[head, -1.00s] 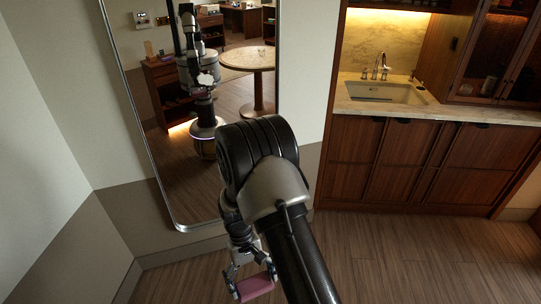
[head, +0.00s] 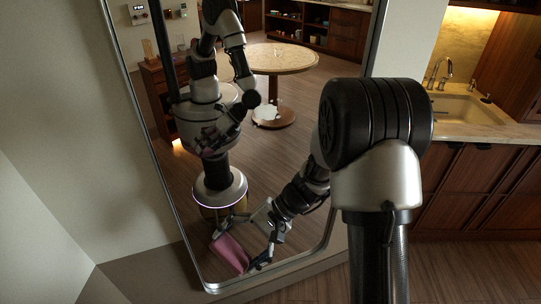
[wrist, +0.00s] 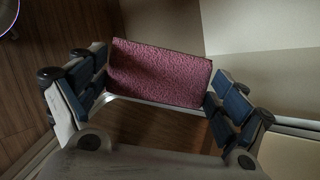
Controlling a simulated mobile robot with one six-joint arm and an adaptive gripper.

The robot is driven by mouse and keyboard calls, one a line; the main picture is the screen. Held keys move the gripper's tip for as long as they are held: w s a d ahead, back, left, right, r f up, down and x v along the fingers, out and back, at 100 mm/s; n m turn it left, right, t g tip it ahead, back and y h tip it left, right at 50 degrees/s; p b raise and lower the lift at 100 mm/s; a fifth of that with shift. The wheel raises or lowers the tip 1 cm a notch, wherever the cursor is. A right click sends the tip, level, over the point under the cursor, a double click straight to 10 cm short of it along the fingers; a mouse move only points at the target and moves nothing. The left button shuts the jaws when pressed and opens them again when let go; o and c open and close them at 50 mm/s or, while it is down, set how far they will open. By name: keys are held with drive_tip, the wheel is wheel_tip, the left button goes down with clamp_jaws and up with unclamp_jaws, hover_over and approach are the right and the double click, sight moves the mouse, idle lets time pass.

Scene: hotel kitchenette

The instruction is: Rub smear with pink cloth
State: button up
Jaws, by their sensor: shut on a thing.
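The smear (head: 267,113) is a ragged white patch on the tall mirror (head: 310,215), in its upper right part in the head view. The pink cloth (head: 230,253) is a small block-like pad in front of the mirror's lower end. My gripper (head: 241,248) is shut on it, with one finger at each end. The smear is well above and to the right of the cloth. In the wrist view, the textured cloth (wrist: 160,73) spans between the blue finger pads of my gripper (wrist: 160,90). I cannot tell whether the cloth touches the glass.
The mirror has a thin silver frame and shows my reflection and a round table. A corner of bare wall (head: 50,150) stands at the left. At the right is a wooden counter (head: 470,185) with a sink (head: 465,108). My arm link hides part of the mirror's right edge.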

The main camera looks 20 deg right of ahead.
drive_tip(key=w+d+r+m+t+y+b, duration=0.3)
drive_tip(key=w+r+m+t, duration=0.2)
drive_tip(key=w+r+t, duration=0.55)
drive_tip(key=w+d+r+m+t+h+b, duration=0.15)
drive_tip(key=d+r+m+t+h, duration=0.25)
drive_tip(key=d+r+t, duration=0.55)
drive_tip(key=shift+g, duration=0.9)
drive_tip(key=w, duration=0.2)
drive_tip(key=w+r+p, duration=0.1)
drive_tip(key=w, duration=0.1)
drive_tip(key=w+r+p, duration=0.1)
drive_tip(key=w, duration=0.1)
drive_tip(key=shift+w+a+r, duration=0.15)
drive_tip(key=shift+a, duration=0.15)
drive_tip(key=shift+w+a, duration=0.1)
drive_tip(key=shift+w, duration=0.75)
drive_tip(key=shift+b, duration=0.3)
